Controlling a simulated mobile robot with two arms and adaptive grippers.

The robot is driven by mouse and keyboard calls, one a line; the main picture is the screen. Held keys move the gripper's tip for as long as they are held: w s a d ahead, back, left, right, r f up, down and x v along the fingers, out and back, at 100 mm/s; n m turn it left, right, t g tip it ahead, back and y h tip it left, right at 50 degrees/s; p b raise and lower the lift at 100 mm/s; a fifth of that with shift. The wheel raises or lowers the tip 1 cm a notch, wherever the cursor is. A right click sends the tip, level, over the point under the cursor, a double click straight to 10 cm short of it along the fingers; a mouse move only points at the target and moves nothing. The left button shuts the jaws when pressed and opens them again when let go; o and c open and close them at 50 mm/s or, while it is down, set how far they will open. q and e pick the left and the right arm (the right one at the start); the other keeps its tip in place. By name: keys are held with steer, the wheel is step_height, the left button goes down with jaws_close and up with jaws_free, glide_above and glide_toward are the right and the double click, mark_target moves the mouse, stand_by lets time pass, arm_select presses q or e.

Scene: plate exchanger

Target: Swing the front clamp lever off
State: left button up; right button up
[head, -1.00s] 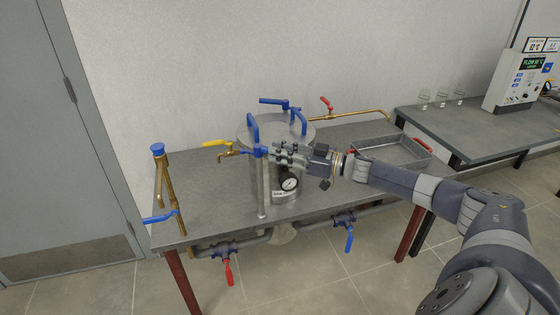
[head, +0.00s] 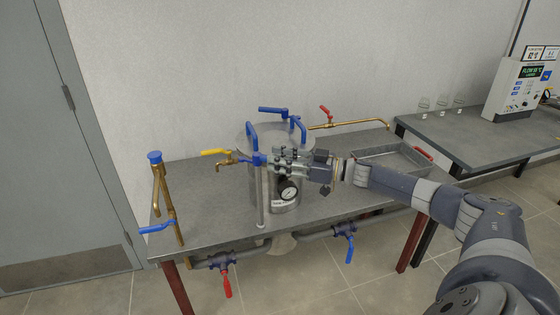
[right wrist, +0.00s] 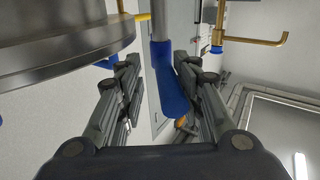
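The metal vessel (head: 262,178) stands on the steel table, with a round lid and blue clamp levers on top. The front clamp lever (head: 257,159) is blue and sits at the upper end of a vertical steel rod (head: 262,205) at the vessel's front. My right gripper (head: 276,160) reaches in from the right beside it and covers part of it. In the right wrist view, the blue lever grip (right wrist: 172,88) lies between my two open fingers, closer to the right one, with a clear gap on the left. My left gripper is out of view.
A pressure gauge (head: 289,193) sits below my right gripper. Brass pipework with a yellow-handled valve (head: 215,152) stands left of the vessel. An empty metal tray (head: 390,160) lies to the right, and a control box (head: 518,90) stands on the right bench.

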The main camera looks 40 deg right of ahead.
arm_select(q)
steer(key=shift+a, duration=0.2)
arm_select(e)
steer(key=shift+a+f, duration=0.1)
steer(key=shift+f, duration=0.1)
steer(key=shift+s, duration=0.1)
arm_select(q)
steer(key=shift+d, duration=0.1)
arm_select(e)
steer(key=v, duration=1.2)
